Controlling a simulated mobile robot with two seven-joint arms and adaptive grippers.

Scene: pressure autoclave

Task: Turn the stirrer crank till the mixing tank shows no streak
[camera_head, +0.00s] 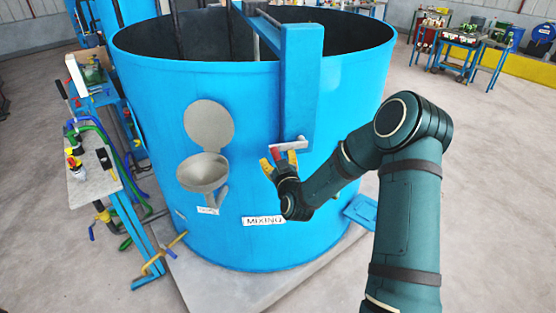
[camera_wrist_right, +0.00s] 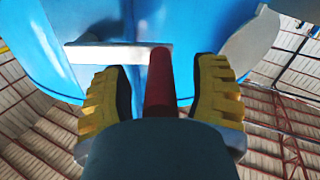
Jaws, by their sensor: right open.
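The blue mixing tank (camera_head: 345,80) stands in the middle of the head view with a "MIXING" label (camera_head: 264,220) on its front. The stirrer crank shows as a pale flat arm (camera_head: 295,144) at the foot of a blue bracket, with a red handle (camera_head: 275,153). My right gripper (camera_head: 279,161) is open below the crank, its yellow fingers on either side of the handle. In the right wrist view, the red handle (camera_wrist_right: 160,80) stands between the open fingers, with gaps on both sides. No streak can be made out. My left gripper is out of view.
A grey round flap (camera_head: 209,124) and bowl-like port (camera_head: 203,171) sit on the tank's front, left of the crank. A side table (camera_head: 90,188) with tools and hoses stands at the left. Carts (camera_head: 455,40) stand far right.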

